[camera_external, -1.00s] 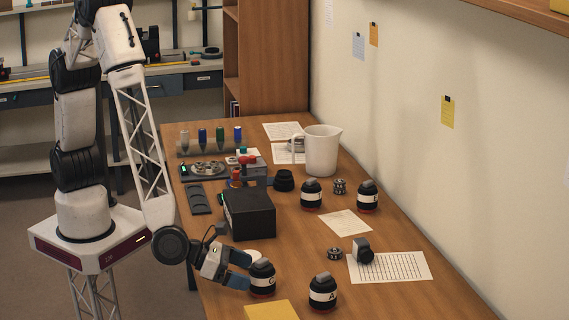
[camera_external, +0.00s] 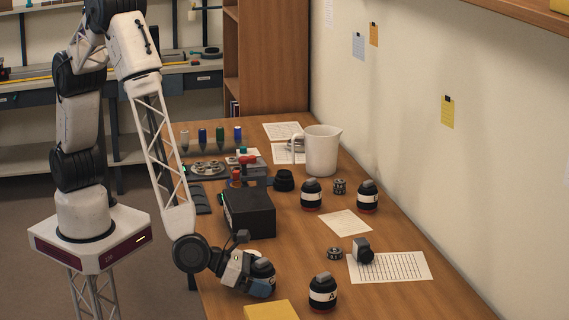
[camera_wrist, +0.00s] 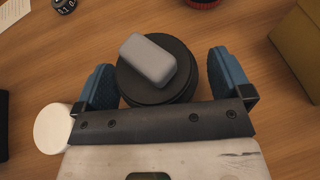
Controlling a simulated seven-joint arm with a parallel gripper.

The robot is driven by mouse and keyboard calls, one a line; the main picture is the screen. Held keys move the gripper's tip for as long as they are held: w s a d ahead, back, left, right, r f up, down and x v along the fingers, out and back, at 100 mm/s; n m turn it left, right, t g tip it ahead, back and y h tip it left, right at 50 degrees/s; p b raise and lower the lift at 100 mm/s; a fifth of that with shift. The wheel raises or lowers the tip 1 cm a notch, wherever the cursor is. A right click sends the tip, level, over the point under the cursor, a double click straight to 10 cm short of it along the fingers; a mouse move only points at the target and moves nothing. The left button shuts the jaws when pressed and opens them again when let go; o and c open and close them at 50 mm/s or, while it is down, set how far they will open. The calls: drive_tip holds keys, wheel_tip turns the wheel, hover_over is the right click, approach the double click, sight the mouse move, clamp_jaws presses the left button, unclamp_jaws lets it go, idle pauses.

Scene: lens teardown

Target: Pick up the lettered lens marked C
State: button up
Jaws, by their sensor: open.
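The dark lens (camera_external: 264,268) at the front of the table has a grey block on top. Its letter, hard to read now, looked like a C in the earlier frame. In the wrist view the same lens (camera_wrist: 180,88) stands between my blue fingers. My gripper (camera_external: 258,286) is open and low around this lens, also in the wrist view (camera_wrist: 165,78). One finger is on each side, with a small gap visible at the right. The lens marked A (camera_external: 323,292) stands apart to the right.
A yellow box (camera_external: 271,311) is close in front of my gripper. A black box (camera_external: 249,213) stands behind it. Two more lenses (camera_external: 311,195) (camera_external: 367,196) and a white jug (camera_external: 322,150) are farther back. A small grey-topped part (camera_external: 363,250) sits by a printed sheet (camera_external: 405,267).

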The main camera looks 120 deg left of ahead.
sight(259, 263)
idle(0.4)
drive_tip(key=c, duration=1.4)
drive_tip(key=shift+o, duration=0.2)
drive_tip(key=shift+r, duration=0.2)
drive_tip(key=shift+r, duration=1.05)
drive_tip(key=shift+s+r, duration=0.45)
drive_tip(key=shift+r, duration=0.2)
drive_tip(key=s, duration=0.5)
drive_tip(key=s+a+r, duration=0.1)
drive_tip(key=s, duration=0.4)
drive_tip(key=s+a, duration=0.1)
drive_tip(key=s, duration=0.4)
drive_tip(key=shift+a+r, duration=0.15)
drive_tip(key=shift+a, duration=0.05)
